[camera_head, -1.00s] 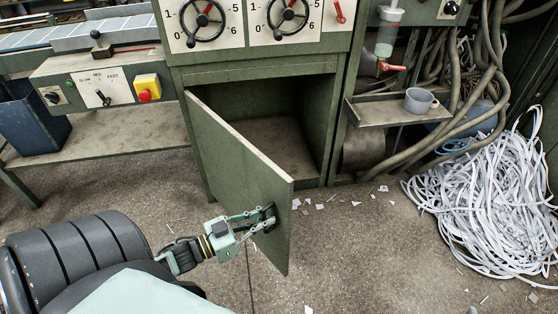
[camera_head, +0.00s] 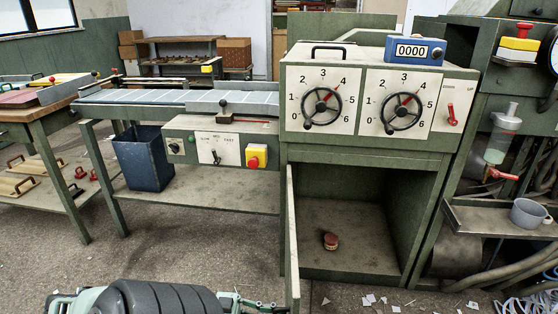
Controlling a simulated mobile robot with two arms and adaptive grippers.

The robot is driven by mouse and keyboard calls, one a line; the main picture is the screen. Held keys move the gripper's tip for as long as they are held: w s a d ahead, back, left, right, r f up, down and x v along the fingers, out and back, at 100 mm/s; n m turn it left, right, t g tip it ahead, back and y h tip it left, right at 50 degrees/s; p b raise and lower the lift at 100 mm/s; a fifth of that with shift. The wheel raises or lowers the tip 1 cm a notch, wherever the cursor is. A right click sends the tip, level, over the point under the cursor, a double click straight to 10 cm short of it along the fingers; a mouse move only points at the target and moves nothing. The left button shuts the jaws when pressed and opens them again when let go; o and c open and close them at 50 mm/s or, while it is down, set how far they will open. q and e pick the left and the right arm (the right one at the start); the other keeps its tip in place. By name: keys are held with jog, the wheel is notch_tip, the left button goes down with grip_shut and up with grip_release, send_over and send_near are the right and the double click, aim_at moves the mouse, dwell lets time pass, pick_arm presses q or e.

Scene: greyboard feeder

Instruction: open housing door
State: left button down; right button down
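The green housing door (camera_head: 292,245) stands wide open and shows nearly edge-on at the left side of the housing opening. The housing (camera_head: 421,160) is a green cabinet; its lower compartment (camera_head: 345,220) is exposed. A small reddish round object (camera_head: 330,241) lies on the compartment floor. My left gripper (camera_head: 272,305) is at the bottom edge of the picture, close to the left face of the door. It is mostly cut off, and its finger gap and the door handle cannot be made out. My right gripper is not in view.
Above the compartment is a panel with two dials (camera_head: 322,105) and a blue counter (camera_head: 415,50). A conveyor table (camera_head: 180,97) with a control box (camera_head: 215,148) and a blue bin (camera_head: 143,158) stand left. A shelf with a grey cup (camera_head: 528,213) and hoses are right. Paper scraps litter the floor.

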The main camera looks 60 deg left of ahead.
pick_arm(q)
jog(key=shift+f, duration=0.1)
jog(key=c, duration=1.8)
grip_release()
jog(key=shift+c, duration=0.2)
jog(key=v, duration=1.2)
